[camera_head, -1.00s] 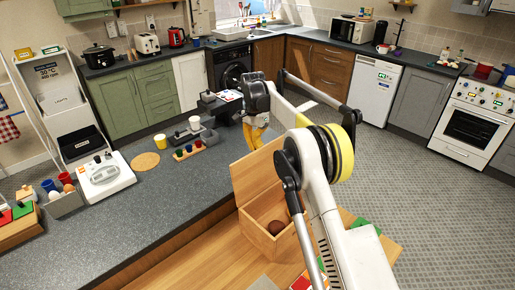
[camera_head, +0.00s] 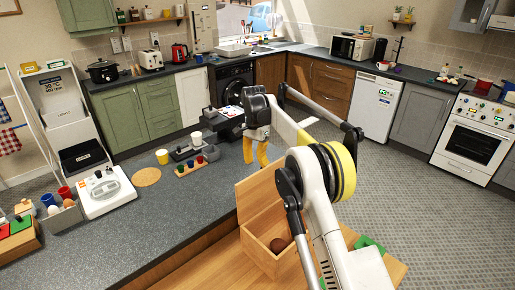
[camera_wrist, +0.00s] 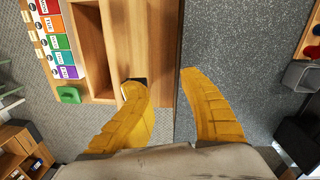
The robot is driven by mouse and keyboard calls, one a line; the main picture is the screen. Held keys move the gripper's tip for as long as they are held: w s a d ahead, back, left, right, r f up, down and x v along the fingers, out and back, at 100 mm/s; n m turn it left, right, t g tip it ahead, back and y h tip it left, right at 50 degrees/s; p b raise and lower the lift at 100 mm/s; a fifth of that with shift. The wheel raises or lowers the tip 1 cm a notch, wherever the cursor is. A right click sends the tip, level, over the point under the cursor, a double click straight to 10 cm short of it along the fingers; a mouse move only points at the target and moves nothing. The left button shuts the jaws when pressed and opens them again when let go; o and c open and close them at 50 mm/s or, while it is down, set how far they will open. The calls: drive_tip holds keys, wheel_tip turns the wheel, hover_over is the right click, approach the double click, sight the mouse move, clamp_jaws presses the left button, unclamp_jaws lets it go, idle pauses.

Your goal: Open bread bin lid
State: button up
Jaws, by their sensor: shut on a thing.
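The wooden bread bin (camera_head: 262,262) stands on the wooden surface in the head view, with a round brown loaf (camera_head: 278,245) inside. Its lid (camera_head: 258,194) is raised, standing up at the back of the box. My gripper (camera_head: 255,157) has its yellow fingers pointing down at the lid's top edge. In the wrist view, my gripper (camera_wrist: 163,78) has one finger on either side of the wooden lid (camera_wrist: 155,45), shut on it. The exact contact of the fingertips is hard to see.
Left of the bin is a dark worktop (camera_head: 140,225) with a cork mat (camera_head: 146,177), a yellow cup (camera_head: 162,157) and a white appliance (camera_head: 105,192). The tiled floor to the right is clear.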

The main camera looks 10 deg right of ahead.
wheel_tip(320, 180, up, 11)
idle(0.3)
